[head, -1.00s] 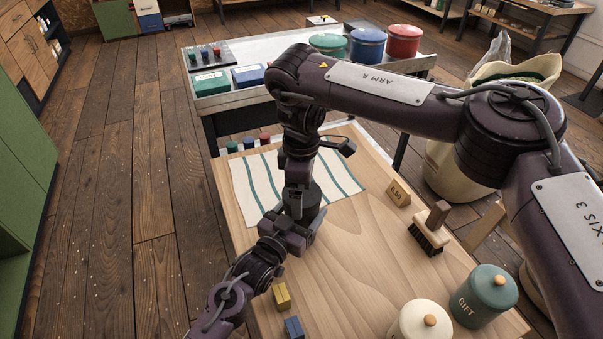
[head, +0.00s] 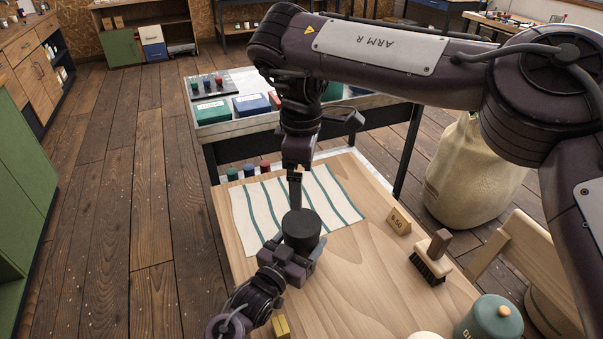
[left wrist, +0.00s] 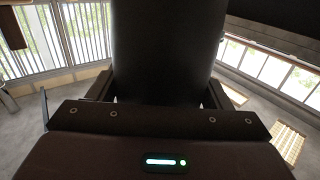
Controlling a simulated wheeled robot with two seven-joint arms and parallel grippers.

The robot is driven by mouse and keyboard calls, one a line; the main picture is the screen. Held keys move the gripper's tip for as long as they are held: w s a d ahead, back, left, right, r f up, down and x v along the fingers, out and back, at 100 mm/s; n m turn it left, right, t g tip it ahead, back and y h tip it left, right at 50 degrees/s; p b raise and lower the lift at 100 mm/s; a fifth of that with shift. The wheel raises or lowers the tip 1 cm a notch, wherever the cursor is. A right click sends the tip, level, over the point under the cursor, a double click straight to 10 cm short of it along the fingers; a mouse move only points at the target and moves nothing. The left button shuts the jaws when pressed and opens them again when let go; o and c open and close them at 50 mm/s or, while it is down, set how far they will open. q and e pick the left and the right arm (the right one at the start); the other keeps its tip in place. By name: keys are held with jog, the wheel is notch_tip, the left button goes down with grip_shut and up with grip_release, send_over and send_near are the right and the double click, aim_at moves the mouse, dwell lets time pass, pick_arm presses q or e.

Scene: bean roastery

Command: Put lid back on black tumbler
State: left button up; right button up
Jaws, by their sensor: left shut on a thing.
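The black tumbler (head: 302,235) stands upright over the near part of the striped cloth. My left gripper (head: 290,257) is shut around its side. In the left wrist view the tumbler's dark wall (left wrist: 165,50) fills the middle between the fingers. The tumbler's top shows as a flat black disc. It looks covered, but I cannot tell a lid's edge from the body. My right gripper (head: 296,203) points down just above the far side of the top. Its fingers are seen edge-on, so their opening is hidden. No separate lid shows in it.
The striped cloth (head: 334,202) lies on the wooden table (head: 365,285). A price sign (head: 399,221), a brush (head: 431,258), a teal canister (head: 490,320) and a yellow block (head: 281,327) stand around. My right arm spans the upper right.

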pick_arm(q)
jog(key=o, duration=2)
jog(key=shift+c, duration=0.2)
jog(key=shift+s, duration=0.1)
jog(key=v, duration=0.7)
jog(key=shift+s+a+b, duration=0.2)
jog(key=shift+s+b, duration=0.05)
jog(key=shift+b, duration=0.15)
